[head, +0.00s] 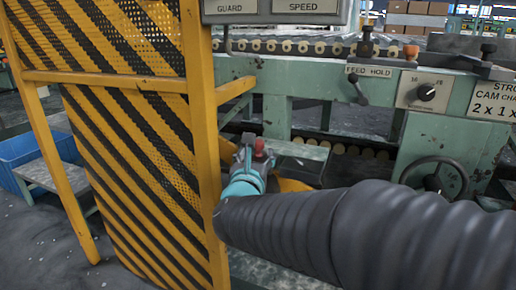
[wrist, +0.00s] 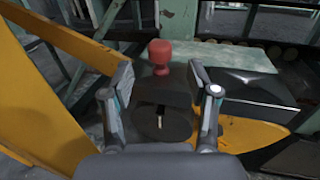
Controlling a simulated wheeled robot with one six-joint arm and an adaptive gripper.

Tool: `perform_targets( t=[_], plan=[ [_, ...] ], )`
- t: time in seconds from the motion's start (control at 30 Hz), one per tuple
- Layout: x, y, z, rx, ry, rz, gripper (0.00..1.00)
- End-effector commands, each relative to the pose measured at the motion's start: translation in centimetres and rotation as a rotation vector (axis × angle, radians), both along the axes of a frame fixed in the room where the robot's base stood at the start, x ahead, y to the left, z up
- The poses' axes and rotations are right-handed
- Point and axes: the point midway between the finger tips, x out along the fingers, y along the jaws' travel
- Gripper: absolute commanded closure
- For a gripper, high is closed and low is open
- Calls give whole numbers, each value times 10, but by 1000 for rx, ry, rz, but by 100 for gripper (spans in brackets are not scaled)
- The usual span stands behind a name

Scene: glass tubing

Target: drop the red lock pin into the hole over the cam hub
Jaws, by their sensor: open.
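The red lock pin (wrist: 160,52) shows in the wrist view as a rounded red knob on a short neck, upright beyond my fingertips. Its lower part meets a dark surface, and I cannot tell how deep it sits. My gripper (wrist: 169,84) is open, with one finger on each side of the view and nothing between the tips. Below the knob is a dark round part (wrist: 180,128) with a pale narrow mark; I cannot tell whether it is the cam hub. In the head view the red knob (head: 260,146) shows just beyond my gripper (head: 248,160).
A yellow and black striped guard (head: 140,130) stands close on the left of my arm. A green machine frame (head: 330,85) with a knob panel and a handwheel (head: 434,180) lies behind and right. A grey-green plate (wrist: 235,56) is right of the pin.

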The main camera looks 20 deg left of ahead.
Motion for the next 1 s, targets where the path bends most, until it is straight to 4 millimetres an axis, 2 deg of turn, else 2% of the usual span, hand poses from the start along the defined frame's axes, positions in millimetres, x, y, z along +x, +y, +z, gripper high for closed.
perform_targets(
  t=[0.03, 0.2, 0.4, 0.83, 1.0],
  plan=[
    [-12, -1, 1, 2, 0, 4, 40],
    [-39, -6, 0, 1, 0, 4, 40],
    [-57, -10, 0, 0, 0, 2, 40],
    [-59, -11, 0, -4, 0, 1, 40],
    [-51, -24, 15, -144, -11, 46, 40]
  ],
)
